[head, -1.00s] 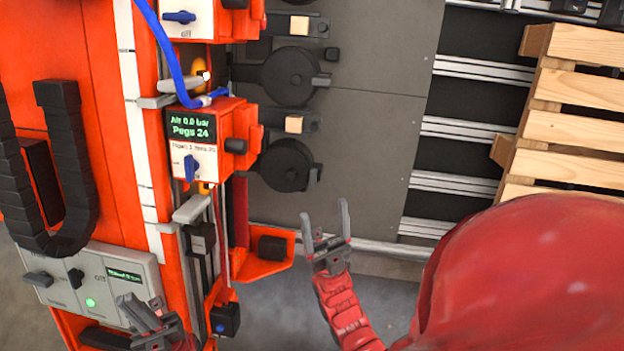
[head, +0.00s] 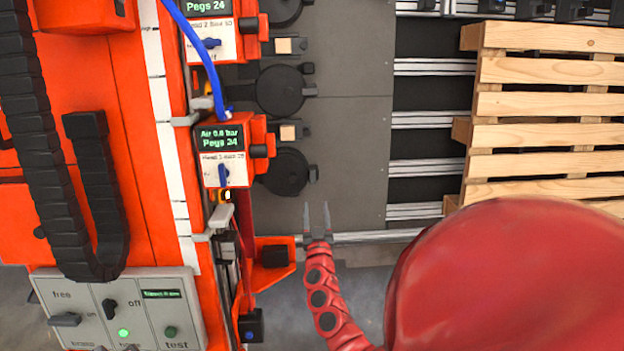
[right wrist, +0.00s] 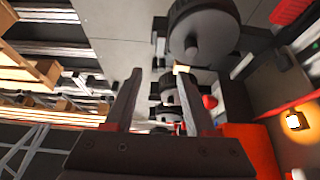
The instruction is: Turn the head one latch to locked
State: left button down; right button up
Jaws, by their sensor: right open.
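A pale grey lever (head: 220,215) sits just below the box. I cannot tell which of these is the latch. My right gripper (head: 318,210) is open and empty, right of the box and below the lower black disc (head: 286,173). Its spread fingers also show in the right wrist view (right wrist: 158,90). My left gripper is out of view.
A second head box (head: 215,40) is above, with a blue hose (head: 200,50) hanging between. A grey control panel (head: 120,310) is at lower left. An orange bracket (head: 270,262) juts out left of my right gripper. A wooden pallet (head: 550,105) lies at right.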

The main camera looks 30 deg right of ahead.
aim_at(313, 175)
jog(key=b+x, duration=0.2)
jog(key=x, duration=0.9)
jog(key=shift+w+d, duration=0.2)
jog(key=shift+w, duration=0.2)
jog(key=shift+w+d+r+b, duration=0.1)
jog(key=shift+w+d+b, duration=0.15)
jog(key=shift+w+b, duration=0.1)
jog(key=shift+c, duration=0.2)
grip_shut()
